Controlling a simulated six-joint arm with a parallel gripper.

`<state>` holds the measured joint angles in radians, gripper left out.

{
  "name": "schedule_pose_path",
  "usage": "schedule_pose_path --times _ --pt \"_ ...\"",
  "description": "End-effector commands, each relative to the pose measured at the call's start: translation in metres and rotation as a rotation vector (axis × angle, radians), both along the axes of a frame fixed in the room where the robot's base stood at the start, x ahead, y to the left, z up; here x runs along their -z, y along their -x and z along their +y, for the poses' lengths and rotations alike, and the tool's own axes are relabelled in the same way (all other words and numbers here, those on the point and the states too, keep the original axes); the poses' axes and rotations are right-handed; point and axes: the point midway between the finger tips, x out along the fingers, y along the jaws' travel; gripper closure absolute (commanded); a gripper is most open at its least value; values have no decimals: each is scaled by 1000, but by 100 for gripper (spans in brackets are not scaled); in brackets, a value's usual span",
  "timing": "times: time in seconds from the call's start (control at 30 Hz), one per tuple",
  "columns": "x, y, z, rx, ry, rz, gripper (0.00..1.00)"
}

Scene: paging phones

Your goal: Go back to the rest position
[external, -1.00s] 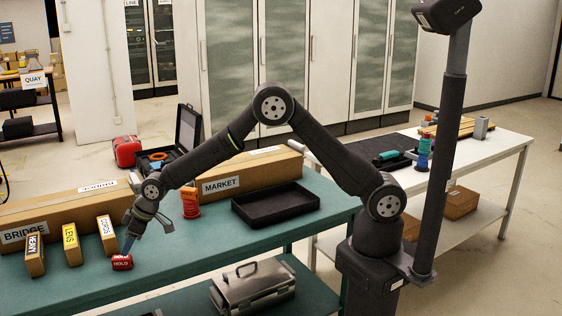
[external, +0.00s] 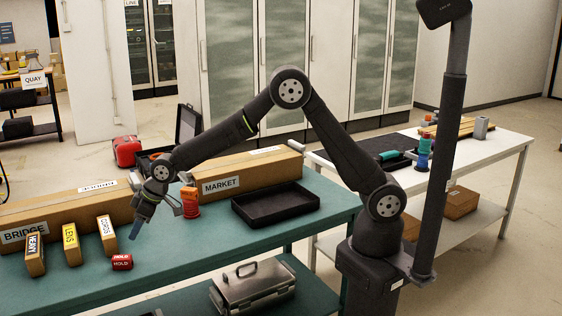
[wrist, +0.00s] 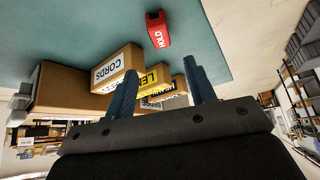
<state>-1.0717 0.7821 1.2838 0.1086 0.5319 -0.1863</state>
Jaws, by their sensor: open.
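My gripper (external: 136,228) is above the green table (external: 190,260), to the right of the red HOLD block (external: 122,262). It is apart from the block and holds nothing. In the wrist view its two blue fingers (wrist: 158,80) are spread, with empty space between them. The red block also shows in the wrist view (wrist: 158,30), lying on the table beyond the fingertips.
Boxes labelled HEAVY (external: 34,255), LEIS (external: 72,245) and CORDS (external: 107,236) stand left of the block. Long BRIDGE (external: 70,210) and MARKET (external: 250,175) cartons line the back. A black tray (external: 275,205) lies to the right.

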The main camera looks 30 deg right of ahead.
Motion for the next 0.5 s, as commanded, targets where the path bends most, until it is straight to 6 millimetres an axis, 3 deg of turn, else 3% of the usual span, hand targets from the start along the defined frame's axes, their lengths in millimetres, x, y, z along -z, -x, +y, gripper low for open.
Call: schedule_pose_path --times 0.5 --pt "65 -15 36 -1 2 2 50"
